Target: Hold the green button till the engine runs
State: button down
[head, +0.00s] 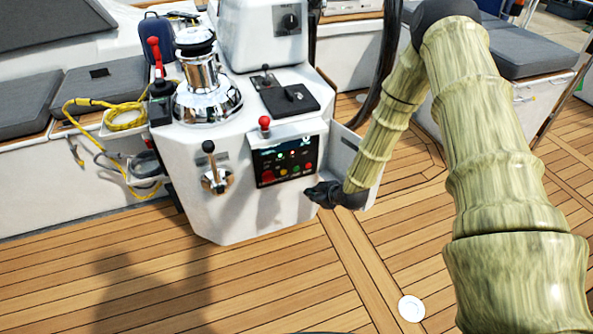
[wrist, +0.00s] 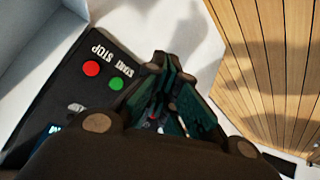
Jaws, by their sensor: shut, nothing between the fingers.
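The green button (wrist: 115,84) sits by the word START on a dark panel (wrist: 75,100), beside a red button (wrist: 91,68) marked STOP. In the head view the panel (head: 266,157) is on the front of the white console, with the small green button (head: 296,169) in its lower row. My gripper (head: 315,191) is shut and empty, just below and right of the panel's lower right corner. In the wrist view my gripper (wrist: 170,68) appears to the right of the green button, not over it. I see no contact with the button.
An open white flap (head: 350,158) stands right of the panel, close to my gripper. A red-knobbed lever (head: 265,125) rises above the panel, and a chrome-based lever (head: 214,175) is to its left. The wooden deck (head: 290,270) in front is mostly clear.

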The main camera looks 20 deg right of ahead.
jog(key=w+b, duration=0.2)
jog(key=w, duration=0.6)
jog(key=shift+w+a, duration=0.2)
jog(key=shift+w, duration=0.15)
jog(key=shift+w+b, duration=0.35)
jog(key=shift+w, duration=0.5)
dwell(2.2)
jog(key=shift+s, duration=0.1)
dwell(0.6)
jog(key=shift+s+p, duration=0.4)
jog(key=shift+s, duration=0.4)
jog(key=shift+s, duration=0.1)
jog(key=shift+s+d+p, duration=0.1)
jog(key=shift+s+p, duration=0.8)
jog(key=shift+s, duration=1.5)
